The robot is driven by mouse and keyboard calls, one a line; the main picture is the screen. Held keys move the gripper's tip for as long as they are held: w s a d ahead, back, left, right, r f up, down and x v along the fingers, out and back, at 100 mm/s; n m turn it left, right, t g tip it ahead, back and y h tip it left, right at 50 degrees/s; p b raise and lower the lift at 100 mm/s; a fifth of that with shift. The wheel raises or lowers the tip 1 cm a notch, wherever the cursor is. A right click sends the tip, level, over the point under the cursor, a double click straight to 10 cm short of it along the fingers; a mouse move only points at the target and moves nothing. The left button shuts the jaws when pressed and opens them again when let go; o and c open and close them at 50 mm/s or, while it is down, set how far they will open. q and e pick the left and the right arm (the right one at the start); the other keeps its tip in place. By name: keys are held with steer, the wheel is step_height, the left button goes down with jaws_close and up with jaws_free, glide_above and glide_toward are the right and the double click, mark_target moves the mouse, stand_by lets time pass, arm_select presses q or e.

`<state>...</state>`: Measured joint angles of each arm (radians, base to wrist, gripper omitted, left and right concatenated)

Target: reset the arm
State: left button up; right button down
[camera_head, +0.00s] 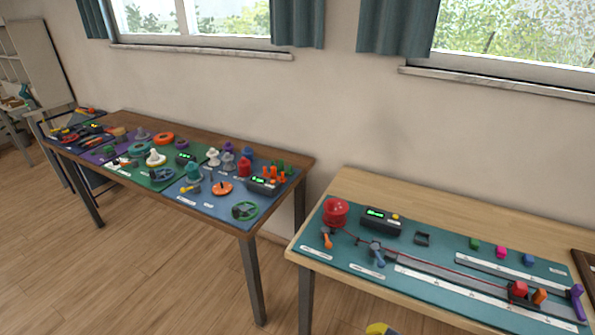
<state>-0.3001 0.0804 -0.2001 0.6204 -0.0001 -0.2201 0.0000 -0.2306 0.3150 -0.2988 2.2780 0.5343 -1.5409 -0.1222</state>
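Neither of my grippers can be made out in the head view. A light wooden table (350,182) stands at the right with a teal mat (345,258) on it. An orange-handled piece (326,238) is near the dome. A black box with a green display (380,221) stands behind the cord.
A darker table (290,157) at the left holds several coloured mats with many small parts. A gap separates the tables. The wooden floor (150,255) in front is clear.

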steer(key=s+d+r+m+h, duration=0.2)
steer(key=s+d+m+h, duration=0.35)
steer(key=s+d, duration=0.65)
steer(key=s+a+f+g+y, duration=0.1)
steer(key=s+a+f+g, duration=0.15)
steer(key=f, duration=1.25)
steer(key=s+a+f+g+y, duration=0.1)
steer(key=a+f, duration=0.2)
steer(key=f, duration=1.3)
steer(key=s+f+m+g+y, duration=0.2)
steer(key=s+f, duration=1.8)
steer(key=s, duration=0.1)
steer(key=shift+s+a, duration=0.2)
steer(key=shift+f+m+g, duration=0.1)
steer(key=shift+m+g, duration=0.15)
